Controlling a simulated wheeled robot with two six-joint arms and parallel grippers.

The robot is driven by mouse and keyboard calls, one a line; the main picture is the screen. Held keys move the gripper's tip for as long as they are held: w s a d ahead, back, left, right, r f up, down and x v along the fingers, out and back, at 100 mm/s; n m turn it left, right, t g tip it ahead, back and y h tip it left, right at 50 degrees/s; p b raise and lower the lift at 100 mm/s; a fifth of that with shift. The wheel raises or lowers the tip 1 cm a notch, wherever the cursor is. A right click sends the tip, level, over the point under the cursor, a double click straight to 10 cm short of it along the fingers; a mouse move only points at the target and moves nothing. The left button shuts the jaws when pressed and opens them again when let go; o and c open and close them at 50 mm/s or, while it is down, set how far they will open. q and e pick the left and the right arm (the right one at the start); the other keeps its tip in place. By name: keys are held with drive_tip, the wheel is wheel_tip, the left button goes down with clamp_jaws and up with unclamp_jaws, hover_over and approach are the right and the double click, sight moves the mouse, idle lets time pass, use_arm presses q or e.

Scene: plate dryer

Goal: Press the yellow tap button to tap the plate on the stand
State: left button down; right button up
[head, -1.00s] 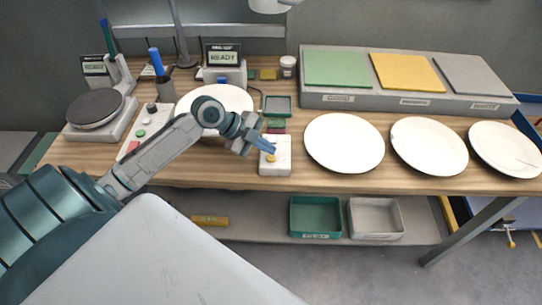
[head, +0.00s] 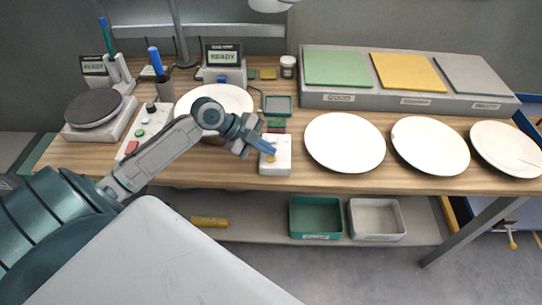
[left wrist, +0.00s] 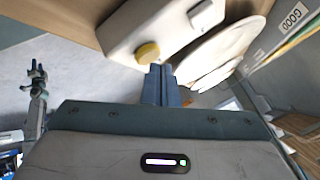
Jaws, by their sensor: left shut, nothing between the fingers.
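The yellow tap button (head: 270,158) sits on a small white box at the front of the table. It also shows in the left wrist view (left wrist: 147,52), just beyond and slightly left of my fingertips. My left gripper (head: 268,149) is shut and empty, its blue fingers over the box close to the button. In the left wrist view its fingers (left wrist: 161,72) are together; I cannot tell whether they touch the button. A white plate (head: 232,97) lies behind my left arm, which hides part of it and whatever supports it.
Three white plates (head: 344,143) lie in a row to the right of the box. A grey block (head: 405,102) with green, yellow and grey pads stands behind them. A control box (head: 148,127) with red and green buttons and a dark round disc (head: 95,107) are at left.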

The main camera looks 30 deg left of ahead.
sight(267, 156)
use_arm(q)
drive_tip(key=shift+f+b, duration=0.5)
idle(0.3)
drive_tip(key=shift+r, duration=0.1)
drive_tip(key=shift+r+p, duration=0.55)
drive_tip(key=shift+r, duration=0.3)
drive_tip(key=shift+r, duration=0.1)
drive_tip(key=shift+r+p, duration=1.7)
drive_tip(key=shift+r, duration=0.75)
drive_tip(key=shift+f, duration=0.1)
